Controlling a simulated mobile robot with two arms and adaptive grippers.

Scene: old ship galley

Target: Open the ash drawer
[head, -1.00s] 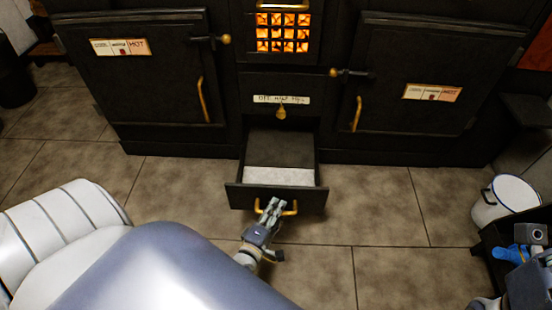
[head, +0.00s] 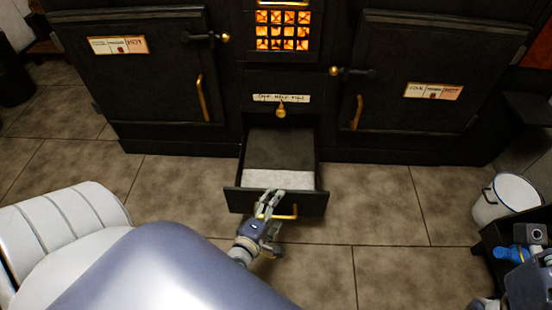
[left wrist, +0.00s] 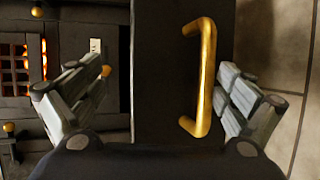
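The ash drawer (head: 237,200) at the bottom centre of the black stove is pulled out, with pale grey ash (head: 278,179) inside. Its brass handle (head: 285,216) is on the front panel, and it also shows in the left wrist view (left wrist: 207,80). My left gripper (head: 271,204) is at the drawer front, by the left part of the handle. In the left wrist view its fingers are spread wide, one on each side of the handle, and not closed on it. My right gripper (head: 537,250) is at the lower right edge, partly cut off, over a blue thing.
The stove has two closed doors, left (head: 140,75) and right (head: 430,75), and a glowing grate (head: 283,31) above the drawer. A white bucket (head: 500,200) stands at the right. The tiled floor (head: 390,210) before the drawer is clear.

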